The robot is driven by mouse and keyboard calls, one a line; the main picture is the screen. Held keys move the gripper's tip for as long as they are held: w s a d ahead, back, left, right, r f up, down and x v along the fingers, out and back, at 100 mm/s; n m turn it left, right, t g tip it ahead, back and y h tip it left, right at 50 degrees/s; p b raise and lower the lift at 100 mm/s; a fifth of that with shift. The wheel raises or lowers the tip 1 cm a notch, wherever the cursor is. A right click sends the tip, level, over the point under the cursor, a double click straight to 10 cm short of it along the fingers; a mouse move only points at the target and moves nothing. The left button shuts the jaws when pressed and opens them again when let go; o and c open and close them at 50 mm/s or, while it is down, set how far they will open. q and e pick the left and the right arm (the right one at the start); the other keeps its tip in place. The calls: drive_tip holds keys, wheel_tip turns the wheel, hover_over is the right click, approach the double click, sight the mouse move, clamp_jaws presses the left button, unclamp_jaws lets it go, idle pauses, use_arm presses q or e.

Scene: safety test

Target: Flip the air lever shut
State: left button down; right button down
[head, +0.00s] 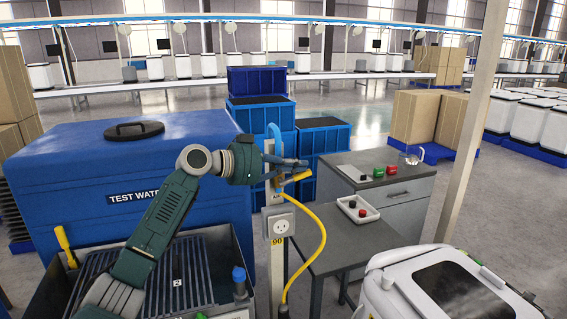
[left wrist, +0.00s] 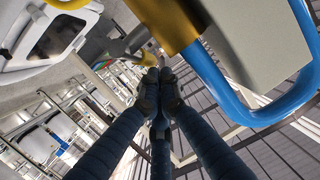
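The yellow air lever (head: 297,177) sticks out to the right from the valve near the top of a grey post. In the left wrist view, a brass valve body (left wrist: 165,22) is close at the top, and a yellow piece that looks like the lever's end (left wrist: 67,3) is cut off by the top edge. My left gripper (head: 298,163) is at the valve, its fingers just above the lever in the head view. Its fingertips (left wrist: 160,76) are together with nothing visible between them. I cannot tell whether they touch the lever. My right gripper is out of view.
A blue hose (left wrist: 239,103) loops beside the valve. A blue test water tank (head: 70,165) stands left, a grey bench (head: 345,240) right, and a white machine (head: 440,285) front right.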

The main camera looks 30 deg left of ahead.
use_arm(q)
drive_tip(key=shift+w+d+f+g+y+p, duration=0.1)
drive_tip(key=shift+w+f+g+y+p, duration=0.15)
drive_tip(key=shift+p, duration=0.2)
idle(1.4)
drive_tip(key=shift+s+r, duration=0.1)
idle(0.6)
